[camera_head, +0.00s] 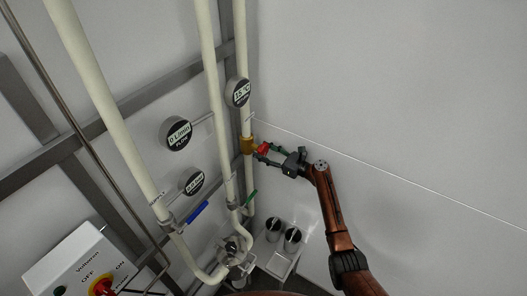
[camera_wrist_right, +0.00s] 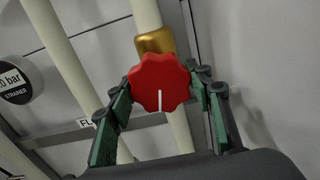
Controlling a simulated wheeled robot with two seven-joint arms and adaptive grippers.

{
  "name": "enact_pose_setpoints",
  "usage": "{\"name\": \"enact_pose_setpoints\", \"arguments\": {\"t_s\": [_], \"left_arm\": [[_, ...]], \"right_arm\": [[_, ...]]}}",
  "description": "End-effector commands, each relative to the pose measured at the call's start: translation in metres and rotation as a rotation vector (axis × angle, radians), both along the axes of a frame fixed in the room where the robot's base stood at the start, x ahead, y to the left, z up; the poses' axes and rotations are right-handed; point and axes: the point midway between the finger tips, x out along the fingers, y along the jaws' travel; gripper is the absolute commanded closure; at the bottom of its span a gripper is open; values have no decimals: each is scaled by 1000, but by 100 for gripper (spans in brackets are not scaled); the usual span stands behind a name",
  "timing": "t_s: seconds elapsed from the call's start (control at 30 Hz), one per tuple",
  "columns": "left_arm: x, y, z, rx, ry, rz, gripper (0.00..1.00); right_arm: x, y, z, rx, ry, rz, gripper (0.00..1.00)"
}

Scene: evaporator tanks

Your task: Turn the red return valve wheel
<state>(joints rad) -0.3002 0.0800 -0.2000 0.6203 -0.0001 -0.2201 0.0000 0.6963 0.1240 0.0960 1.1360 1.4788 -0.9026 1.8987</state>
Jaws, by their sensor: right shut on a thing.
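The red return valve wheel (camera_head: 263,148) sits on a brass fitting (camera_head: 247,145) on the rightmost cream pipe. In the right wrist view the red wheel (camera_wrist_right: 159,83) is lobed, with a white mark pointing down at its lower rim. The brass fitting (camera_wrist_right: 154,41) shows behind it. My right gripper (camera_head: 268,153) reaches in from the right and is shut on the wheel. Its green-padded fingers (camera_wrist_right: 163,92) stand on either side of the wheel. My left gripper is not in view.
Round gauges hang left of the wheel, the flow gauge (camera_head: 177,133) and the temperature gauge (camera_head: 238,92). A blue lever (camera_head: 197,212) and a green lever (camera_head: 250,198) sit lower on the pipes. A switch box (camera_head: 75,268) stands at lower left. The wall at right is bare.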

Motion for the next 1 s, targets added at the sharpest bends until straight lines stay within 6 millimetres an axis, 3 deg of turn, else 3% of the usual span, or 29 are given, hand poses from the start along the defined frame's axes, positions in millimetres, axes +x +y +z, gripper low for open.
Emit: {"name": "enact_pose_setpoints", "arguments": {"t_s": [0.5,1.0], "left_arm": [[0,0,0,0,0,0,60],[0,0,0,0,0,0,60]], "right_arm": [[1,-1,2,217,294,-3,77],[1,-1,2,267,362,-3,77]]}}
